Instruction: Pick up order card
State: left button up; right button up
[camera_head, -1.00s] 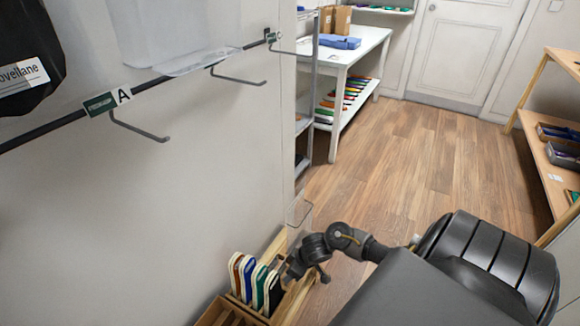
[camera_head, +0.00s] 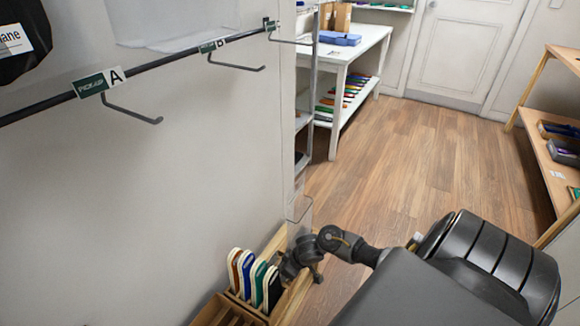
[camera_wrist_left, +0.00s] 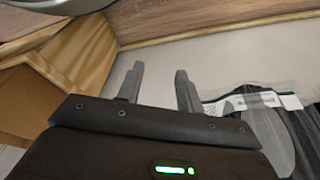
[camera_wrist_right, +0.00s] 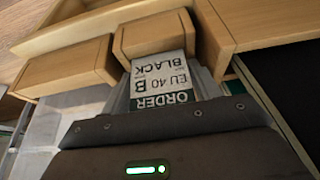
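The order card (camera_wrist_right: 163,62) shows in the right wrist view, reading "ORDER B EU 40 BLACK" upside down. It lies against a light wooden block (camera_wrist_right: 152,34), directly ahead of my right gripper (camera_wrist_right: 168,85). The card covers most of the right fingers, so I cannot tell whether they grip it. In the head view my right gripper (camera_head: 290,270) is low, beside a wooden rack (camera_head: 262,314); the card cannot be made out there. My left gripper (camera_wrist_left: 160,85) is open and empty in the left wrist view, outside the head view.
Several coloured boards, including a green one (camera_head: 257,281), stand in the rack. A rail with hooks (camera_head: 134,112) runs along the left wall. A white table (camera_head: 350,48) and wooden shelves (camera_head: 540,165) stand beyond. The wooden floor (camera_head: 425,165) is clear.

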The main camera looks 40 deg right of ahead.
jog(key=c, duration=0.6)
jog(key=shift+r, duration=0.1)
